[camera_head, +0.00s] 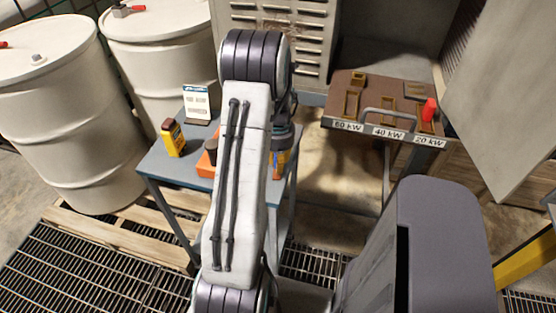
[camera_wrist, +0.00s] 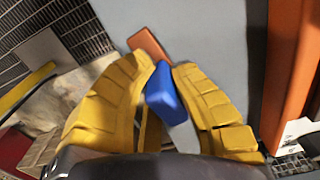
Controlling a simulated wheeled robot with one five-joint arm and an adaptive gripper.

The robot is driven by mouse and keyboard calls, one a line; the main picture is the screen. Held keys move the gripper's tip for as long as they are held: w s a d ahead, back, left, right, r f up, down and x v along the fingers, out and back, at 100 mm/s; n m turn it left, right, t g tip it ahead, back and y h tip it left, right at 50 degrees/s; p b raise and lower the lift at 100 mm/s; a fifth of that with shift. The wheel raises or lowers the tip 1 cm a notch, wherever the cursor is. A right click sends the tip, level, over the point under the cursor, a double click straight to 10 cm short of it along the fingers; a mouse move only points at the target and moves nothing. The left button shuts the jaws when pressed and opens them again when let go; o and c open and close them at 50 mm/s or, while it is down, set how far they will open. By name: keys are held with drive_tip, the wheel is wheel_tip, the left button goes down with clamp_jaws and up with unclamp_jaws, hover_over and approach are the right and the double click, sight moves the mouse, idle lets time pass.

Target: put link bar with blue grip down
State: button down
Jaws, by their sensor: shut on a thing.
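My gripper (camera_wrist: 164,66) is shut on the link bar's blue grip (camera_wrist: 163,92) in the wrist view. A copper-coloured end of the link bar (camera_wrist: 149,45) shows just beyond the yellow fingertips. Below it is the grey-blue top of a small table (camera_wrist: 205,35); I cannot tell whether the bar touches it. In the head view my arm covers most of the gripper, and only a bit of it shows at the right side of the small table (camera_head: 192,181).
An orange object (camera_head: 206,163) stands on the table, partly behind my arm. A yellow container (camera_head: 173,138) and a white card (camera_head: 197,103) stand on the left. A panel (camera_head: 335,112) labelled 60, 40 and 20 kW, with a red grip (camera_head: 429,110), is at right. Drums (camera_head: 65,130) stand left.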

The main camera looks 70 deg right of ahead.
drive_tip(key=shift+f, duration=0.2)
drive_tip(key=c, duration=1.1)
unclamp_jaws()
drive_tip(key=shift+r, duration=0.1)
drive_tip(key=shift+c, duration=0.2)
drive_tip(key=shift+r, duration=0.1)
